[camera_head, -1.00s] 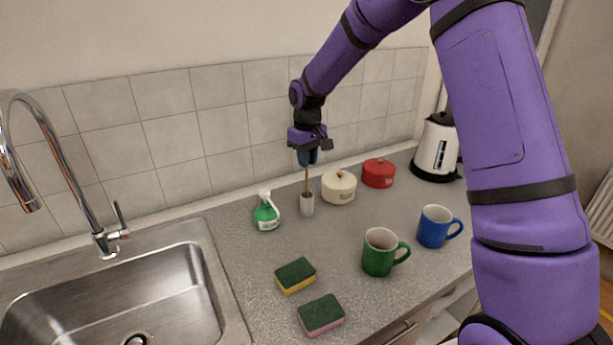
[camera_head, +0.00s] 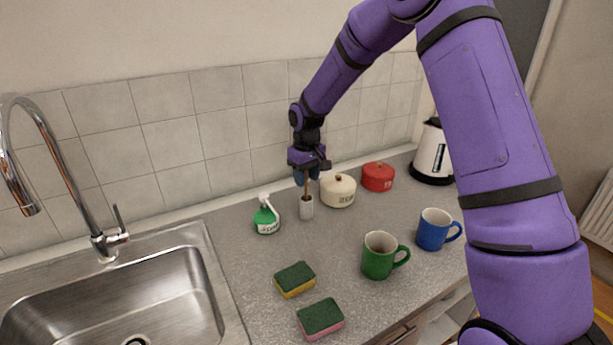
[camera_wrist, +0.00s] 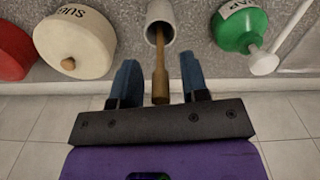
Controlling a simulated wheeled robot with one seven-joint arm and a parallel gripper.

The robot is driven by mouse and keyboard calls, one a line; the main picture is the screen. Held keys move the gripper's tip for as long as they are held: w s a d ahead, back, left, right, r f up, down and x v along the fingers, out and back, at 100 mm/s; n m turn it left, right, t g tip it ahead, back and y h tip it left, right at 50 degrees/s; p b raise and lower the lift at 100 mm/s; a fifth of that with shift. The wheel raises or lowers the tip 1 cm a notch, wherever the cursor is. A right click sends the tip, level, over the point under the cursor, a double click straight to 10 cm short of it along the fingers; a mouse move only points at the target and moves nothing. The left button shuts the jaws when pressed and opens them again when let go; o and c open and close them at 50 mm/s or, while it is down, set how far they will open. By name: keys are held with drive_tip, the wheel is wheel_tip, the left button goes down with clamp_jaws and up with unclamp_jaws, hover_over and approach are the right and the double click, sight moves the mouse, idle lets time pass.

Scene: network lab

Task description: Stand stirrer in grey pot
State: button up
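The wooden stirrer (camera_head: 307,190) stands in the small light-grey pot (camera_head: 306,209) on the counter, with its lower end hidden inside. My gripper (camera_head: 306,182) is above the pot, pointing down around the stirrer's upper part. In the wrist view, my gripper (camera_wrist: 159,78) has its two blue fingers apart, with the stirrer (camera_wrist: 160,78) between them and a visible gap on both sides. The pot's rim (camera_wrist: 150,22) shows beyond the fingertips, and the stirrer leans against or near its edge; I cannot tell whether they touch.
A green soap bottle (camera_head: 266,217) stands close left of the pot; a cream sugar pot (camera_head: 338,192) and red pot (camera_head: 377,177) stand right. Green (camera_head: 379,257) and blue (camera_head: 434,231) mugs and two sponges (camera_head: 294,279) are in front. The sink (camera_head: 140,300) is left; the tiled wall is behind.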

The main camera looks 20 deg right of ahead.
drive_tip(key=shift+r, duration=0.1)
wheel_tip(320, 180, up, 12)
drive_tip(key=shift+f, duration=0.25)
drive_tip(key=s+d+r+t, duration=0.1)
drive_tip(key=s+d+r, duration=0.1)
drive_tip(key=s+r, duration=0.75)
drive_tip(key=s+d+r+m+t, duration=0.2)
drive_tip(key=s, duration=1.3)
drive_tip(key=s+d+r+m+t, duration=0.2)
drive_tip(key=s+d, duration=0.1)
drive_tip(key=s, duration=1.2)
drive_tip(key=shift+s+r, duration=0.25)
